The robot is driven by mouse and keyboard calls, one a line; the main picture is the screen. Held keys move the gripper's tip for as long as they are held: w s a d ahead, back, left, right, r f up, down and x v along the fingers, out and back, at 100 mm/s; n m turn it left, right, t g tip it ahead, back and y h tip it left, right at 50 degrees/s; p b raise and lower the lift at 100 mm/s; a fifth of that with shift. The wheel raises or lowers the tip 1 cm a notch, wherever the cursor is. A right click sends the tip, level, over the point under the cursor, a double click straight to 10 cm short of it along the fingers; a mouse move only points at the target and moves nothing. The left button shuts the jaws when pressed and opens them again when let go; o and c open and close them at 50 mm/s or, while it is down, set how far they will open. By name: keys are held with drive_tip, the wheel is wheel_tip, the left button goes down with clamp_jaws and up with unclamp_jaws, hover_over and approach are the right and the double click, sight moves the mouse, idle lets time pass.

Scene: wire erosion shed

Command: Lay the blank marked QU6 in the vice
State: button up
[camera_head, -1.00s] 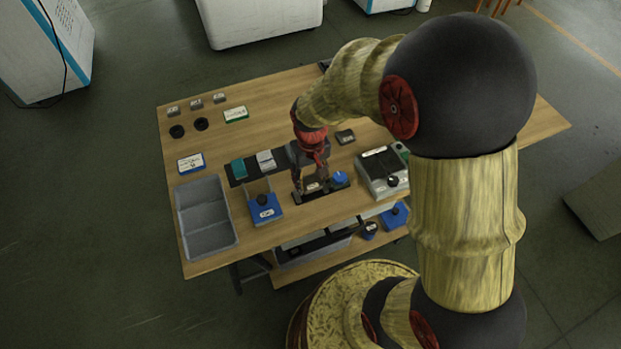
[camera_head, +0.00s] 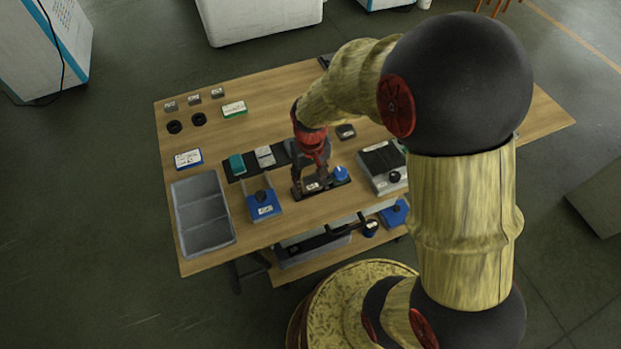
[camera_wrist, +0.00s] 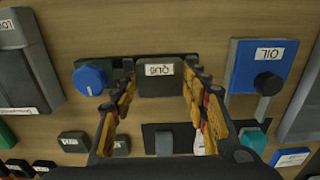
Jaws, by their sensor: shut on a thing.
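The blank marked QU6 (camera_wrist: 160,77) is a dark grey block with a white label, between my fingers in the wrist view. My gripper (camera_head: 312,182) is shut on it and points down at the table. The vice appears to be the long black base (camera_head: 299,193) with a round blue knob (camera_head: 340,173); the knob also shows in the wrist view (camera_wrist: 90,79). The blank is at the black base, beside the knob. I cannot tell whether it rests on the base or is just above it.
A blue OIL stand (camera_head: 264,212) is left of the vice, and a grey divided bin (camera_head: 204,251) is further left. A black mat (camera_head: 234,168) holds a teal block (camera_head: 237,164) and a pale block (camera_head: 264,156). A grey device with a black top (camera_head: 382,168) stands to the right.

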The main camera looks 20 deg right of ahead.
drive_tip(key=shift+f, duration=0.5)
idle(0.4)
drive_tip(key=o, duration=1.7)
drive_tip(key=shift+o, duration=1)
drive_tip(key=shift+o, duration=0.9)
drive_tip(key=shift+r, duration=0.1)
drive_tip(key=shift+r+p, duration=2.8)
drive_tip(key=shift+r, duration=0.65)
drive_tip(key=shift+s, duration=0.15)
